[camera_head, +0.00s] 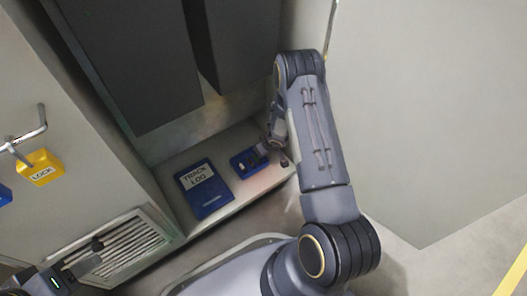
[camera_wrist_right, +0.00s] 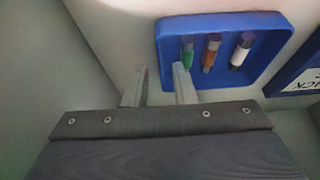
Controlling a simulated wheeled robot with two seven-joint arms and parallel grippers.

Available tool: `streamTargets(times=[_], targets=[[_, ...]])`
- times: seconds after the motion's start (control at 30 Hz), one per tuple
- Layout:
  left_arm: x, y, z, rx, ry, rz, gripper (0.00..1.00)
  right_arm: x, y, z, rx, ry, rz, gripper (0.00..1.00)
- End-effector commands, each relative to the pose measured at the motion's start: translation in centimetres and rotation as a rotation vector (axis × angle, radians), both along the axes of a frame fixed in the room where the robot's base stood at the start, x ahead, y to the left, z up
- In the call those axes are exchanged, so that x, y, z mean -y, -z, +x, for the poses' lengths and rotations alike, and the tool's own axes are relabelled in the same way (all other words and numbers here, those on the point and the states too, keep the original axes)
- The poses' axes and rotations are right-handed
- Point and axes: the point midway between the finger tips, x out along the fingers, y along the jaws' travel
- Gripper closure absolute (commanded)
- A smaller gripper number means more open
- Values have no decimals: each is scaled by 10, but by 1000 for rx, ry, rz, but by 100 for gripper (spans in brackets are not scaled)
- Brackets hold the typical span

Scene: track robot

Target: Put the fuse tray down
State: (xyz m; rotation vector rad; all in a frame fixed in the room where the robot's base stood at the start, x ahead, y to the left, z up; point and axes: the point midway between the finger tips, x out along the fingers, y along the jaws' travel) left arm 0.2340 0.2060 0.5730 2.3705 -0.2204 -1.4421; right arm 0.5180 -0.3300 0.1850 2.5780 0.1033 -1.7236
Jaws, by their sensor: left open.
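The blue fuse tray (camera_head: 248,162) rests on the pale shelf in the cabinet, beside the blue track log. In the right wrist view the tray (camera_wrist_right: 222,88) holds a green, an orange-brown and a white fuse. My right gripper (camera_wrist_right: 160,70) is open, its two fingers apart at the tray's near left corner. One finger overlaps the tray's edge and the other is outside it; contact cannot be told. In the head view my right arm partly covers that gripper. My left gripper (camera_head: 100,254) is open and empty at the lower left, in front of a vent grille.
The track log (camera_head: 203,188) lies left of the tray on the shelf (camera_head: 225,140). Dark boxes (camera_head: 135,60) hang above the shelf. A yellow lock (camera_head: 40,167) hangs from a handle (camera_head: 30,137) at the left. The pale cabinet door (camera_head: 420,120) stands at the right.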

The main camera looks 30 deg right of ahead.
Motion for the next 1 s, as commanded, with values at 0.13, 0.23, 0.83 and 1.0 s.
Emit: streamTargets(times=[0.13, 0.23, 0.83, 1.0], targets=[[0, -20, 0, 0, 0, 0, 50, 1, -38, -12, 2, 3, 0, 76], [0, -28, 0, 0, 0, 0, 50, 2, -57, -20, 2, 3, 0, 76], [0, -43, 0, 0, 0, 0, 50, 17, -190, -36, 51, 136, -19, 76], [0, -43, 0, 0, 0, 0, 50, 12, -277, -64, 70, 243, 18, 76]])
